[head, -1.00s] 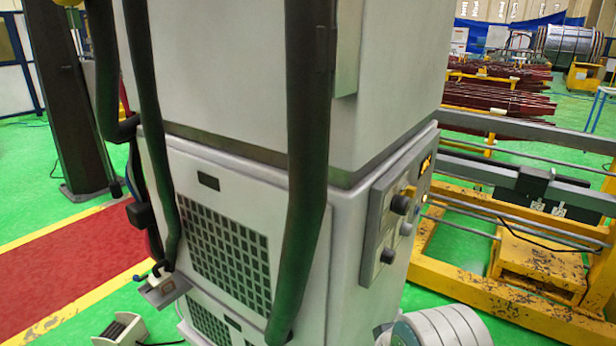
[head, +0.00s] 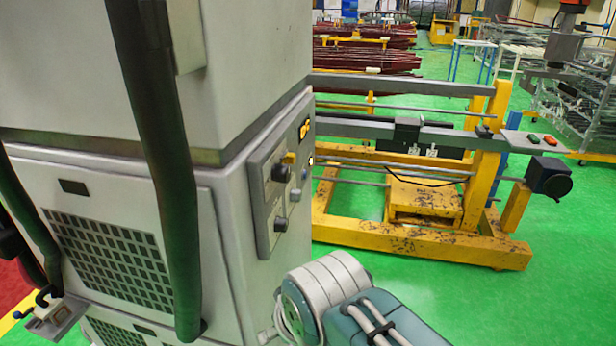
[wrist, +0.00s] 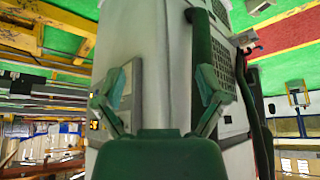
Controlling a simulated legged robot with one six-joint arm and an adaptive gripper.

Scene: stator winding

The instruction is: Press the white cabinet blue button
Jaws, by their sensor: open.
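The white cabinet (head: 222,218) fills the left of the head view. Its right side carries a grey control panel (head: 264,207) with dark knobs, a yellow control and an orange display (head: 305,128). No contact with the cabinet shows. The gripper is outside the head view.
A thick dark hose (head: 160,170) runs down the cabinet's front. A yellow frame with rails (head: 420,240) stands behind and right of the cabinet. Green floor (head: 555,255) is free at the right. My arm shows at the bottom of the head view.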

